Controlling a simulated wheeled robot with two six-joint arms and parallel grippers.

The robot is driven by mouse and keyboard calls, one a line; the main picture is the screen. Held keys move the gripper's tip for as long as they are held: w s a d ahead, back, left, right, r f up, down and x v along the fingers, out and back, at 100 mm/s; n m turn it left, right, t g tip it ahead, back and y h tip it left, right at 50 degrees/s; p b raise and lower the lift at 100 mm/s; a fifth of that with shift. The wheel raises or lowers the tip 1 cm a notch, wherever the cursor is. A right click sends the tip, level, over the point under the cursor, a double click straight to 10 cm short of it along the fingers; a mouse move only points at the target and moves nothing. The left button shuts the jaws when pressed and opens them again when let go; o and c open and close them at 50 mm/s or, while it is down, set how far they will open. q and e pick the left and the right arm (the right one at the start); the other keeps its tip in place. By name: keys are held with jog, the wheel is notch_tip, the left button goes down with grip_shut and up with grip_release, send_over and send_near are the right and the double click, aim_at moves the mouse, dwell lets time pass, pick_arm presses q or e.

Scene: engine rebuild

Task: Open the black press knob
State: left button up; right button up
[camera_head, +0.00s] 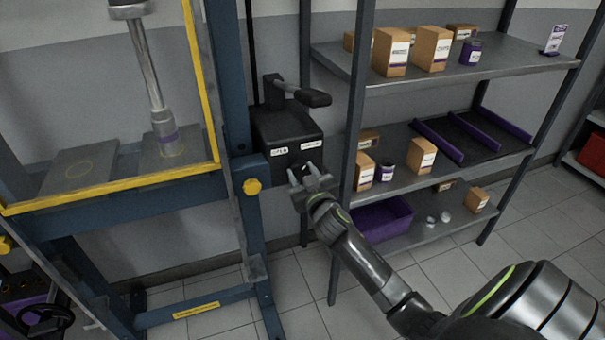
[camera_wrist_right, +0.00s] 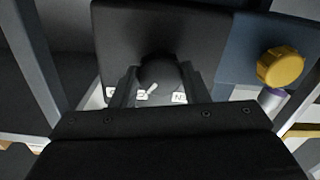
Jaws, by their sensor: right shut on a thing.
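The black press knob (camera_wrist_right: 158,70) shows in the right wrist view as a dark rounded piece with a small white mark. It sits on the front of a black control box (camera_head: 289,130), which is fixed to the blue press frame (camera_head: 231,90). My right gripper (camera_head: 302,172) is at the lower front of this box. In the right wrist view its two fingers (camera_wrist_right: 159,88) stand on either side of the knob, shut on it. In the head view the fingers mostly hide the knob. White labels (camera_head: 280,152) sit above it. My left gripper is not in view.
A black lever handle (camera_head: 305,97) sticks out above the box. A yellow knob (camera_head: 252,186) is on the frame just left of my gripper. A shelf unit post (camera_head: 353,120) stands close on the right, with boxes and a purple bin (camera_head: 385,222) on its shelves.

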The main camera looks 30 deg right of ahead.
jog(key=shift+n, duration=0.3)
jog(key=n+p, duration=0.2)
jog(key=n, duration=0.4)
jog(key=n+p, duration=0.2)
jog(key=n, duration=0.4)
jog(key=shift+n, duration=0.3)
dwell(0.4)
jog(key=o, duration=1)
jog(key=b+v, duration=0.1)
jog(key=v, duration=1.6)
jog(key=shift+s+a, duration=0.1)
jog(key=shift+s, duration=0.1)
